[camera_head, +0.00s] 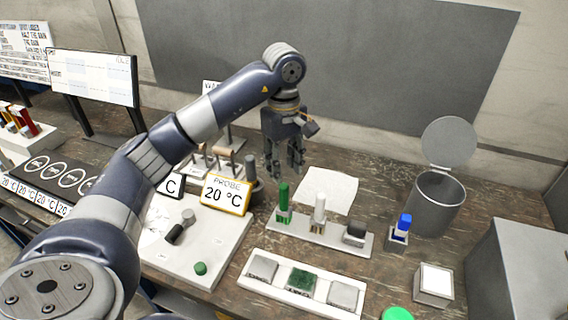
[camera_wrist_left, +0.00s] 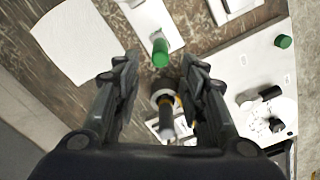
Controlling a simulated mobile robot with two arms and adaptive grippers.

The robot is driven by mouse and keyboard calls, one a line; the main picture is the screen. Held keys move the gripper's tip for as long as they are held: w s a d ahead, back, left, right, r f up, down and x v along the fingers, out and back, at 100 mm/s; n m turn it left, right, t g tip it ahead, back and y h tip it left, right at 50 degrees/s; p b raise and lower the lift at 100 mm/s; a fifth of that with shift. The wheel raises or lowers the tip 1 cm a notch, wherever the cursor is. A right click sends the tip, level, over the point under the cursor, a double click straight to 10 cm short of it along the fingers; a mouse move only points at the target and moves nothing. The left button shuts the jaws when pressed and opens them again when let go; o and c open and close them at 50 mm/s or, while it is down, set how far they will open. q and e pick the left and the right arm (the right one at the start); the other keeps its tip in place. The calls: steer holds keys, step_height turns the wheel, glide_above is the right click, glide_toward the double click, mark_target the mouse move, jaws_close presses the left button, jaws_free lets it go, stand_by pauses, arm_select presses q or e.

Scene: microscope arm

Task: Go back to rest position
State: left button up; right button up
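My left gripper (camera_head: 285,172) hangs fingers-down above the back of the workbench, behind the green-topped vial (camera_head: 283,202). In the left wrist view its two fingers (camera_wrist_left: 160,100) are spread apart with nothing gripped. A dark upright cylinder (camera_wrist_left: 166,118) on a round base shows below, between the fingers. The green-topped vial (camera_wrist_left: 160,48) shows beyond the fingertips. The left arm reaches in from the left across the picture. My right gripper is not in view.
A white rack (camera_head: 340,242) holds the vials. A tray of square pads (camera_head: 318,302) lies in front. A lidded metal bin (camera_head: 436,205) stands right. A "PROBE 20 °C" sign (camera_head: 227,194) stands left of the gripper. White paper (camera_head: 328,188) lies on the bench.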

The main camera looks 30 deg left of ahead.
arm_select(q)
steer(key=shift+r, duration=0.55)
